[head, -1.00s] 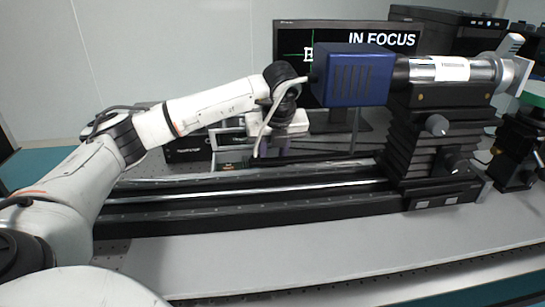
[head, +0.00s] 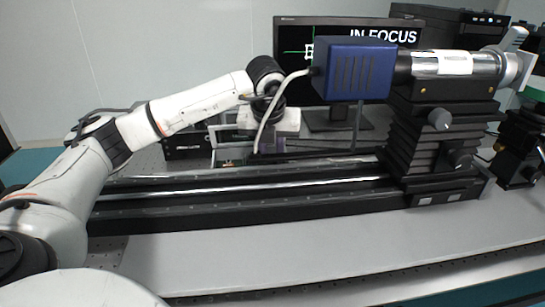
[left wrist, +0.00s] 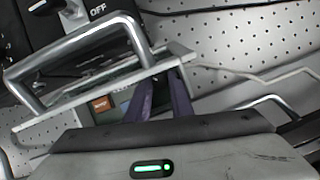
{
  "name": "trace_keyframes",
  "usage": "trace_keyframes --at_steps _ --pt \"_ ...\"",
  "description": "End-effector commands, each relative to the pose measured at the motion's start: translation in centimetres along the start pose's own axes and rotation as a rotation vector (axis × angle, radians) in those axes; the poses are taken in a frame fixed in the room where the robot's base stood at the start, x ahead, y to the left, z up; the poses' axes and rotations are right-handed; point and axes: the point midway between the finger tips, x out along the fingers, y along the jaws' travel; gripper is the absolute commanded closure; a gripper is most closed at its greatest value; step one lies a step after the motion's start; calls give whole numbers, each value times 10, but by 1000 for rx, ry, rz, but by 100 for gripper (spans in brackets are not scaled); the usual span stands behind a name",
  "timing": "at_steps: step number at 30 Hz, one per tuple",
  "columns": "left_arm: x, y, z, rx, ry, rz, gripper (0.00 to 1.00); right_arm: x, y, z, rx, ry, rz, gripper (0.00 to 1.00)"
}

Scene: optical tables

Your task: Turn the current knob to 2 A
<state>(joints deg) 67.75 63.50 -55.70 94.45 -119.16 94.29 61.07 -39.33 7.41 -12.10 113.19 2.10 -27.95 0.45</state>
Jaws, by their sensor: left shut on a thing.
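A grey instrument with a metal carrying handle (left wrist: 85,60) fills the upper left of the left wrist view. Part of its front, with an orange patch (left wrist: 103,104), shows behind the handle. In the head view the instrument (head: 232,148) stands behind the long black rail. My left gripper (left wrist: 165,98) has dark purple fingers close together, reaching toward the instrument's front. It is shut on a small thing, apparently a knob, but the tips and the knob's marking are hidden. My right gripper is not in view.
A black rail (head: 300,200) runs across in front of the instrument. A blue box (head: 353,70) with a cable is close right of my wrist. A monitor (head: 293,45) reads IN FOCUS.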

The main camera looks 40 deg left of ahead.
Motion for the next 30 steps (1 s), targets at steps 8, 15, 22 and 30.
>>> trace_keyframes --at_steps 8,15,22,30 --pt "1 3 0 210 1 -87 100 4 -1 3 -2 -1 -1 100" --pt "0 3 0 349 1 -144 100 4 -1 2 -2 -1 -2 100" --pt "0 4 1 421 1 -174 100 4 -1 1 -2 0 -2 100" --pt "0 4 1 444 1 -184 100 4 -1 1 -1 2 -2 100"
